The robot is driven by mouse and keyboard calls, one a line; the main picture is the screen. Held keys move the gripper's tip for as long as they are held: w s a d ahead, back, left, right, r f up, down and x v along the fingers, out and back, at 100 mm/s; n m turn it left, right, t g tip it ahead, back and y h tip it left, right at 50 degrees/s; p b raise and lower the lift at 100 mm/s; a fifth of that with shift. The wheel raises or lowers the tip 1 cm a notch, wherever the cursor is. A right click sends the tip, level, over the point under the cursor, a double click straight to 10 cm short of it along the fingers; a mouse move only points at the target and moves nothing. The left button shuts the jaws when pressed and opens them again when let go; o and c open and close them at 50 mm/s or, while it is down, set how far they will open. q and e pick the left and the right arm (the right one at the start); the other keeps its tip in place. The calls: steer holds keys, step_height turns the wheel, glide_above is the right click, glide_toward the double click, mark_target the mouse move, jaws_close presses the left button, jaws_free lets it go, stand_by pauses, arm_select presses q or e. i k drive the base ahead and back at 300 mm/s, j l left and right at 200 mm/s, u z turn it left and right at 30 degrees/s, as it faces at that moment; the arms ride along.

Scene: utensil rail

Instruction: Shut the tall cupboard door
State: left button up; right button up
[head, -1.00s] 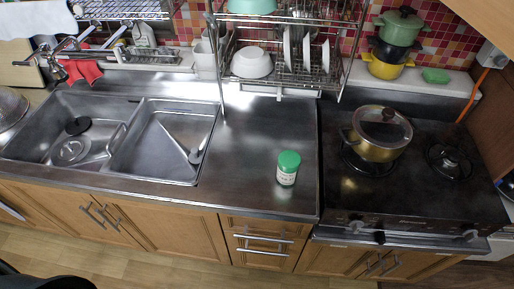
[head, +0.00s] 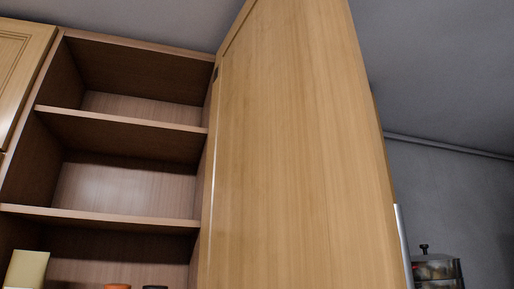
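The tall cupboard door (head: 300,160) is light wood and stands open, hinged at the right side of the cupboard and swung out toward me. Part of a pale metal handle (head: 403,245) shows at its outer edge on the lower right. The tall cupboard (head: 120,119) is open on the left, with several brown shelves. Its upper shelves look empty. The lower part of the cupboard and the door's bottom are out of the picture. Neither of my grippers is in view.
On the lowest visible shelf stand a cream box (head: 26,269), an orange-topped item (head: 117,287) and a dark-topped item (head: 154,287), all cut off below. Another wooden cabinet door (head: 22,62) is at far left. A glass container with a dark lid (head: 437,268) shows at lower right.

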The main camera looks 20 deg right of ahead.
mark_target(298, 195)
steer(key=l+u, duration=0.35)
steer(key=l, duration=0.35)
steer(key=l+u, duration=0.4)
steer(key=l, duration=0.3)
steer(key=k+l+u, duration=0.1)
steer(key=l+u, duration=0.25)
steer(key=l, duration=0.35)
